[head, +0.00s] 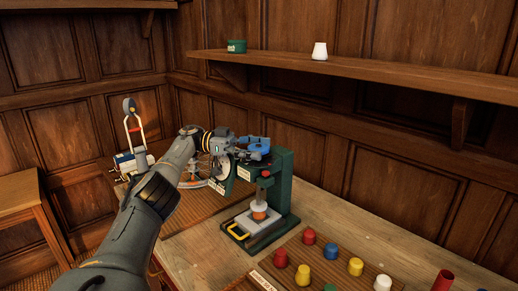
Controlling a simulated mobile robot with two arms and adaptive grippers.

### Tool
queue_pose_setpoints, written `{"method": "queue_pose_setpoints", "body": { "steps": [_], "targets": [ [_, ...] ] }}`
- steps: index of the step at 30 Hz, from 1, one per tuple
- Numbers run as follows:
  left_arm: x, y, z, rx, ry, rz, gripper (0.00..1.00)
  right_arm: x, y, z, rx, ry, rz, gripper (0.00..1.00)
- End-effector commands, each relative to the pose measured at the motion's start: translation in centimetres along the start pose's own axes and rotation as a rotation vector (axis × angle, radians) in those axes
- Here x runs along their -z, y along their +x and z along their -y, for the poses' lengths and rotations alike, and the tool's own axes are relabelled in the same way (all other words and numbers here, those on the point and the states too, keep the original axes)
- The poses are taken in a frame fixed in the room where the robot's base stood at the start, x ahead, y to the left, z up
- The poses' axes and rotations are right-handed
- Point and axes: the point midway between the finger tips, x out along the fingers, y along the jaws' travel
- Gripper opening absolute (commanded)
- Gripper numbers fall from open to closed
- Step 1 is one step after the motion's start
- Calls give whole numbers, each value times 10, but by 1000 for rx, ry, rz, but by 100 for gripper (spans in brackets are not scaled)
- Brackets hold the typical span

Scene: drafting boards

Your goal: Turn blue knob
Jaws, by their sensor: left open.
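A green press-like device (282,190) stands on the wooden table, with a light grey base and a yellow handle at its front. A blue knob (258,153) shows at the device's top, partly hidden by my left gripper. My left gripper (250,150) reaches in from the left at the height of that knob, its open fingers beside or around it. I cannot tell whether they touch it. Another blue piece (330,251) stands on a wooden board in front of the device. My right gripper is not in view.
The board (318,265) holds several red, yellow and white pieces. A red cylinder (443,281) stands at the lower right. A wheeled device (215,170) is behind my arm. A wall shelf (380,72) holds a green tin (236,46) and a white jar (319,51).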

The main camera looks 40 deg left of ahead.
Motion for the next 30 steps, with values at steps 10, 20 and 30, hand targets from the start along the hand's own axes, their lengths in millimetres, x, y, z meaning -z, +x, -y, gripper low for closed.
{"method": "queue_pose_setpoints", "body": {
  "steps": [10, 20, 30],
  "targets": [
    [45, 0, 0, 0, 7, -3, 81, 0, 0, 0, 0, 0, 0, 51],
    [94, 1, 0, -1, 1, -1, 81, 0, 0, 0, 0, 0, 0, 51],
    [100, 1, 0, -1, 0, 1, 81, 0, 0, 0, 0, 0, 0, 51]
  ]
}}
